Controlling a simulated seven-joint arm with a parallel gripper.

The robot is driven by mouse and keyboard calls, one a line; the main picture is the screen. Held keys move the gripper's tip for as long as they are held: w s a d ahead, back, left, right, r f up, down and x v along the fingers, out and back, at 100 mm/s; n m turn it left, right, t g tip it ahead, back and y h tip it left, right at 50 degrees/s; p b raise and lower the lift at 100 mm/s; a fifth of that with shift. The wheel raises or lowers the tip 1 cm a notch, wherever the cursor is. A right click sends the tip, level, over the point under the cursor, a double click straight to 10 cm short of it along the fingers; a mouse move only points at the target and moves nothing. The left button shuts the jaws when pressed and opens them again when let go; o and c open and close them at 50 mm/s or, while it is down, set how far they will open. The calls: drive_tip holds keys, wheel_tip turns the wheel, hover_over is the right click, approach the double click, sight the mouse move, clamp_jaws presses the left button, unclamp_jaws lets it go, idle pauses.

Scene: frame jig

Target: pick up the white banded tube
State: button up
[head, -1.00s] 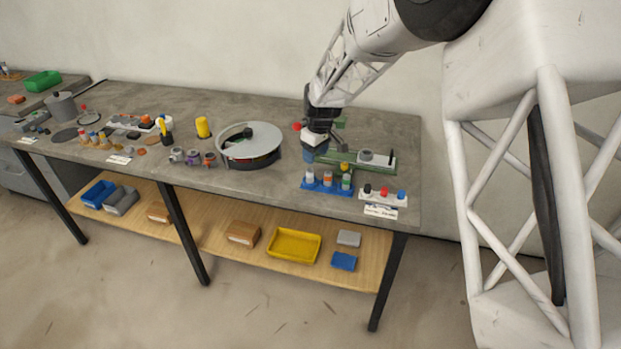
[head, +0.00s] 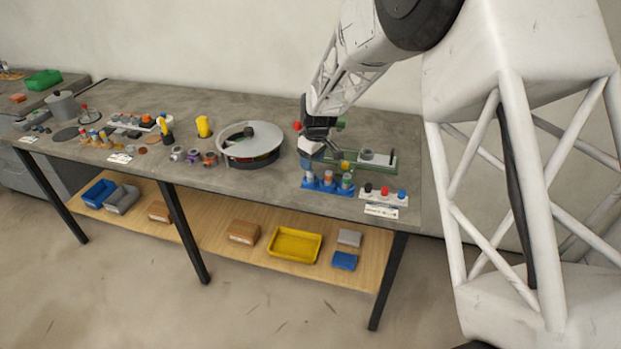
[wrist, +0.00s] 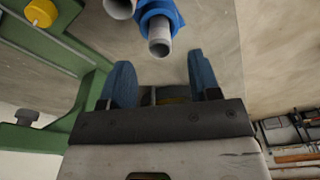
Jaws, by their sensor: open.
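A blue rack (head: 326,187) stands near the front right of the bench and holds several tubes. The leftmost tube (head: 309,178) looks pale; its band is too small to tell. Beside it are an orange-banded tube (head: 327,178) and a green-toned tube (head: 346,181). My gripper (head: 307,160) is just above and behind the rack's left end. In the wrist view my gripper (wrist: 161,75) is open and empty, with its blue fingers apart. A grey-white tube end (wrist: 160,46) in a blue part lies just beyond the fingertips, and another tube (wrist: 120,8) is up-left. No band is clear there.
A green frame jig (head: 340,155) with a yellow knob (wrist: 41,12) stands close behind the rack. A white strip with coloured knobs (head: 384,194) is to the right. A round grey turntable (head: 250,140) is to the left, with bare bench between.

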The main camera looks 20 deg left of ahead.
drive_tip(key=shift+w+a+f, duration=0.1)
drive_tip(key=shift+a+f, duration=0.1)
drive_tip(key=shift+f, duration=1.1)
drive_tip(key=shift+w+a+f, duration=0.1)
drive_tip(key=shift+a+f, duration=0.05)
drive_tip(key=shift+f, duration=1.1)
drive_tip(key=c, duration=1)
drive_tip(key=shift+r, duration=0.15)
drive_tip(key=shift+c, duration=0.2)
drive_tip(key=shift+r, duration=0.55)
wheel_tip(320, 180, up, 2)
drive_tip(key=shift+r, duration=0.1)
drive_tip(key=s+d, duration=0.3)
drive_tip(key=s, duration=0.4)
drive_tip(key=s+d+r, duration=0.1)
drive_tip(key=s+d, duration=0.3)
drive_tip(key=s, duration=0.3)
drive_tip(key=shift+d+r, duration=0.2)
drive_tip(key=shift+d, duration=0.1)
drive_tip(key=shift+s, duration=0.1)
